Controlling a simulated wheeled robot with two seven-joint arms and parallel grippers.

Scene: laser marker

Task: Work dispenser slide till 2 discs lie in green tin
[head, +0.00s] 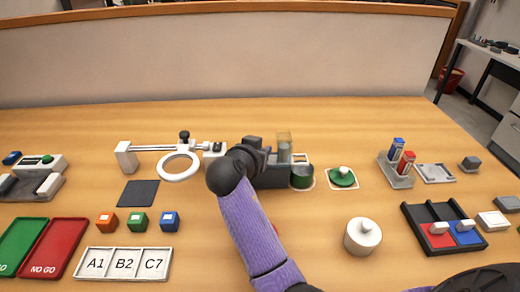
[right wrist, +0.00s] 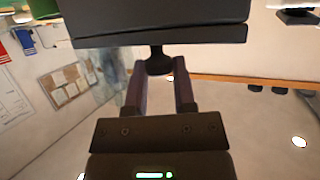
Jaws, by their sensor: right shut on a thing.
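The dispenser (head: 270,176) is a dark grey block with a clear upright tube (head: 284,150) on it, at the back middle of the table. The green tin (head: 302,180) stands at its right end; whether any discs lie inside is too small to tell. My right arm reaches over the dispenser's left end and hides part of it. In the right wrist view my right gripper (right wrist: 159,82) is shut on a dark round slide knob (right wrist: 158,65), with a dark block (right wrist: 160,25) beyond it. My left gripper is not in view.
A green lid (head: 342,178) lies right of the tin. A ring magnifier (head: 180,167) on an arm stands left of the dispenser. A white round pot (head: 362,236) stands in front at right. Coloured cubes (head: 138,221) and a labelled tray (head: 124,275) lie front left.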

